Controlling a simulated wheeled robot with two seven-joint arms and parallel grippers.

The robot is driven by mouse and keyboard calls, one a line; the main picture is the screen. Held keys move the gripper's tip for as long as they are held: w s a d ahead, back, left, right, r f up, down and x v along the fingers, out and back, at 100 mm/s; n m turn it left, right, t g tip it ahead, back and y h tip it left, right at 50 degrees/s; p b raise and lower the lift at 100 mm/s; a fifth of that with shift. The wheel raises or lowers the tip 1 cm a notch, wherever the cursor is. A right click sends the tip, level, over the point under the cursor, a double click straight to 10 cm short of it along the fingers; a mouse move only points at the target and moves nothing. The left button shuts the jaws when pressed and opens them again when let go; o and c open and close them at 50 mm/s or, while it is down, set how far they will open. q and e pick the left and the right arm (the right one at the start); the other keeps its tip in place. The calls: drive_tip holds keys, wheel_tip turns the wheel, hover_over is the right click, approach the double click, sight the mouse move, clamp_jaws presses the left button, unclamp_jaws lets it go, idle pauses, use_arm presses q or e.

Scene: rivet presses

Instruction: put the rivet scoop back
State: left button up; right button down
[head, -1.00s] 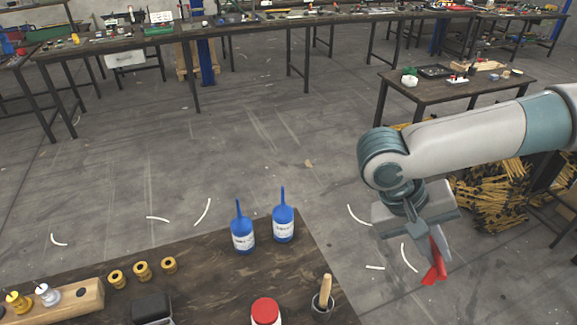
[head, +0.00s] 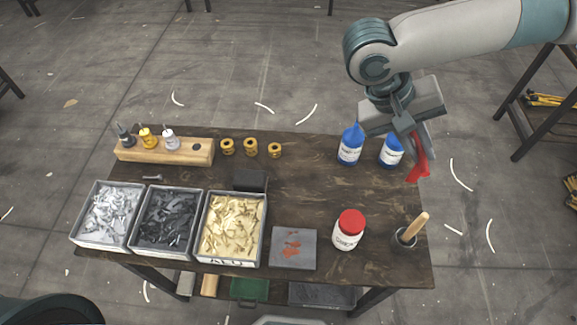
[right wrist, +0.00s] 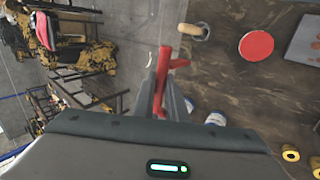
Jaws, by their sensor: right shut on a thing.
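My right gripper (head: 412,145) is shut on a red tool, the rivet scoop (head: 419,164), at the back right of the bench and apparently above it. In the right wrist view the scoop (right wrist: 163,62) juts out past the fingertips (right wrist: 165,90), with a short red crosspiece. Its far end is hard to make out. Three grey bins stand in a row at the bench's front left: silver rivets (head: 107,213), dark rivets (head: 167,218) and brass-coloured rivets (head: 233,226). My left gripper is out of view.
A grey pad (head: 310,236) with orange-red marks lies beside the bins. A red-lidded jar (head: 348,235) and a pot with a brush (head: 404,237) stand right of it. Two blue bottles (head: 350,148) stand near the gripper. A wooden block (head: 188,153) is at the back left.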

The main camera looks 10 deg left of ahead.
drive_tip(key=shift+w+a, duration=0.15)
drive_tip(key=shift+a, duration=0.25)
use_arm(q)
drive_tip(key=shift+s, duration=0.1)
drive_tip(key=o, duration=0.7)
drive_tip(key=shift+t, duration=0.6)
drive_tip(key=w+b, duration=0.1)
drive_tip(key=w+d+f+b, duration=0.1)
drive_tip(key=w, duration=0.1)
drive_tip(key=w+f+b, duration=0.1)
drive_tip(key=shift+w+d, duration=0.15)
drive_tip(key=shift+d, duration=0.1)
use_arm(e)
drive_tip(key=w+a+f+n+t+y, duration=0.1)
drive_tip(key=a+f+n+t+y, duration=0.6)
drive_tip(key=n, duration=1.1)
drive_tip(key=a+f, duration=0.3)
drive_tip(key=a, duration=0.3)
drive_tip(key=shift+n+t, duration=0.3)
drive_tip(key=shift+f, duration=0.15)
